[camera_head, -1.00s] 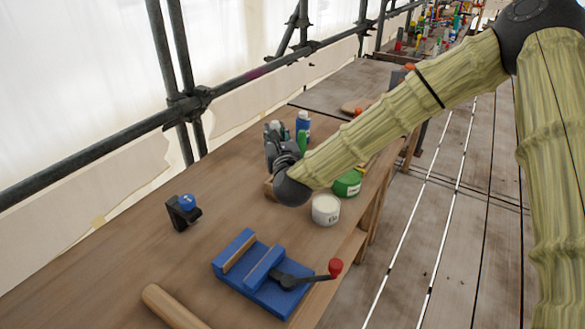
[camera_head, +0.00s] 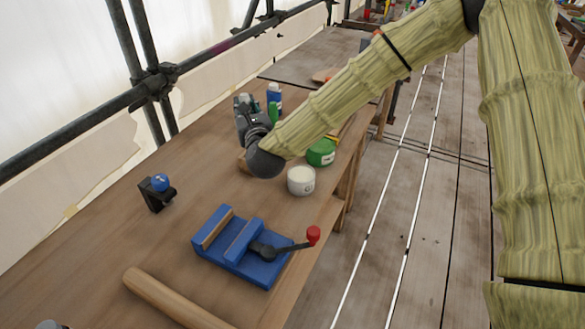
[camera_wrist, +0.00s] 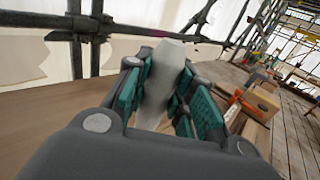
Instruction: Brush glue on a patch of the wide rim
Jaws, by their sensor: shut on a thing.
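My gripper (camera_head: 246,112) is above the workbench, past the white tub. In the wrist view, its teal-padded fingers (camera_wrist: 160,92) are shut on a pale grey, tapered piece (camera_wrist: 160,80). I cannot tell from its visible part whether it is a brush. The white tub (camera_head: 301,184) stands open near the bench's right edge, with pale contents and a label too small to read surely. A wide rim cannot be made out clearly in either view.
A blue vise (camera_head: 240,248) with a red-knobbed handle sits on the workbench (camera_head: 110,240). A wooden roller (camera_head: 170,298), a black stand with a blue ball (camera_head: 158,190), a green tin (camera_head: 322,152) and a blue bottle (camera_head: 275,97) are also there. Scaffold pipes (camera_head: 90,120) run along the left.

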